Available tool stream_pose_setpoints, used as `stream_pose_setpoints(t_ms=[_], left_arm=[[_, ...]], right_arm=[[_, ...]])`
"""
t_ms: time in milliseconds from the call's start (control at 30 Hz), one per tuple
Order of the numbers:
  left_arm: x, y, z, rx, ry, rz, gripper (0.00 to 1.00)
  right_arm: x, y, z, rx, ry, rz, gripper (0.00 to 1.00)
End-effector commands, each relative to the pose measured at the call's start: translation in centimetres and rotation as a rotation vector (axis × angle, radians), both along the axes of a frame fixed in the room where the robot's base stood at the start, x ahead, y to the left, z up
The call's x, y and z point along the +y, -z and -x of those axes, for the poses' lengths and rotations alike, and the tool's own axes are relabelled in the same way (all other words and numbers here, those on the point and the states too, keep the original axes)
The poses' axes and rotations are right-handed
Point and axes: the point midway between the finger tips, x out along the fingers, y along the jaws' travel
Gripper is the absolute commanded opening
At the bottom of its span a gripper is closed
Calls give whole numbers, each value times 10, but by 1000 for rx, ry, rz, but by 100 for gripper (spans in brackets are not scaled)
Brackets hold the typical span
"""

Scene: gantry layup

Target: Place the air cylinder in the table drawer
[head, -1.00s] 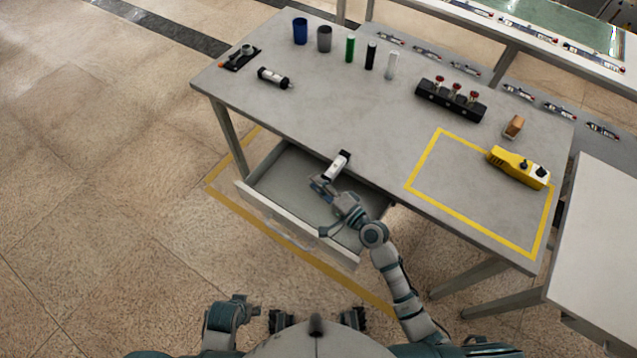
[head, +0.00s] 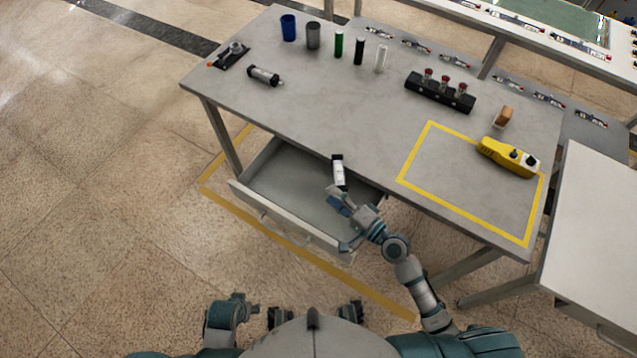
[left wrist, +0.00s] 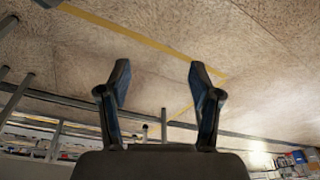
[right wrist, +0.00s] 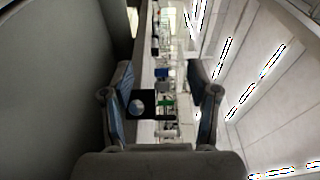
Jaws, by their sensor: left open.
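The air cylinder (head: 339,174), a white body with a black end, is upright in the head view over the open drawer (head: 290,190). Its top end overlaps the table's front edge. Whether its lower end touches the drawer floor is unclear. My right gripper (head: 333,196) is at its lower end. In the right wrist view my right gripper's fingers (right wrist: 163,95) are spread, with a dark square end (right wrist: 137,103) off-centre by the left finger and a gap to the right one. My left gripper (left wrist: 160,80) is open and empty, away from the table.
A similar black-ended cylinder (head: 264,76) lies on the table (head: 330,110). Cups, upright small cylinders and a black block with red knobs (head: 440,92) stand at the back. A yellow controller (head: 510,157) lies at the right. The drawer's left part is empty.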

Motion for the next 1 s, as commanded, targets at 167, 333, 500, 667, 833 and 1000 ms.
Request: stream_pose_setpoints(t_ms=[167,333,500,667,833,1000], left_arm=[[1,-14,3,-3,-1,0,64],[1,-20,4,-5,-2,0,64],[1,-21,3,-5,-2,0,64],[1,-21,3,-4,-2,0,64],[1,-21,3,-4,-2,-1,64],[2,-21,2,-7,-3,0,64]], right_arm=[[-17,2,19,1,-1,1,59],[-22,0,25,0,-1,-1,59],[-23,0,25,0,-1,-1,59],[-22,0,25,0,-1,-1,59],[-22,0,25,0,-1,-1,59],[-22,0,25,0,-1,-1,59]])
